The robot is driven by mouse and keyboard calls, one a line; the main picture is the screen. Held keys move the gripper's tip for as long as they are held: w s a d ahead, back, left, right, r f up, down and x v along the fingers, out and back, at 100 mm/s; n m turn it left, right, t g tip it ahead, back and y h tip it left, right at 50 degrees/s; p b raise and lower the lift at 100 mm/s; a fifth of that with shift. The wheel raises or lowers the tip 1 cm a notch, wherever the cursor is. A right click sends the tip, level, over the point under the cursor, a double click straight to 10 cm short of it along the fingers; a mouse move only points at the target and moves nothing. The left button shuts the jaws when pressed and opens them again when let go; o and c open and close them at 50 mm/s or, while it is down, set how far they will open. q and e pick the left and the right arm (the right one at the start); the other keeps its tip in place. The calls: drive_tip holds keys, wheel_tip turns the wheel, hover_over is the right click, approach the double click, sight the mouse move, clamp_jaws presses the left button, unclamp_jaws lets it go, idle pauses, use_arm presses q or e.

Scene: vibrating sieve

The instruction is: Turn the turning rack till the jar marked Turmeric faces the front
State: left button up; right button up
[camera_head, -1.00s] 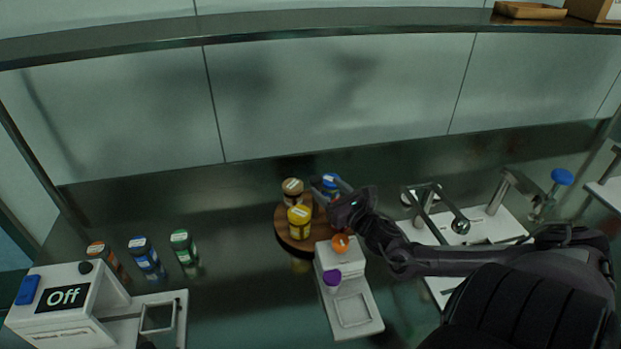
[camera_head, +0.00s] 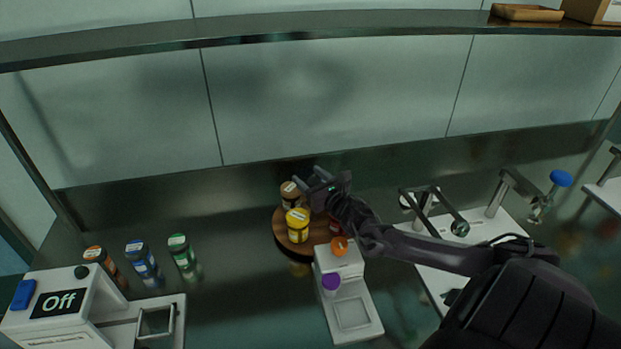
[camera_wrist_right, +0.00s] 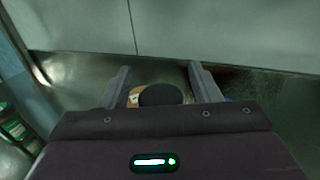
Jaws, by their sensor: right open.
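The turning rack (camera_head: 284,244) is a round wooden disc on the dark counter with several jars on it. A yellow jar (camera_head: 298,227) stands at its front and a brown jar (camera_head: 290,196) behind it at the left. The labels are too small to read, so I cannot tell which is Turmeric. My right gripper (camera_head: 308,178) is open over the back of the rack and hides part of it. In the right wrist view a dark-lidded jar (camera_wrist_right: 160,95) shows between the open fingers; I cannot tell whether they touch it. My left gripper is not in view.
A white device (camera_head: 352,312) with orange and purple knobs stands just in front of the rack. Three jars (camera_head: 141,257) and a white machine reading Off (camera_head: 62,302) are at the left. Metal stands are at the right.

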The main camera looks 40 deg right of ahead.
drive_tip(key=shift+c, duration=0.5)
clamp_jaws()
drive_tip(key=shift+d, duration=0.1)
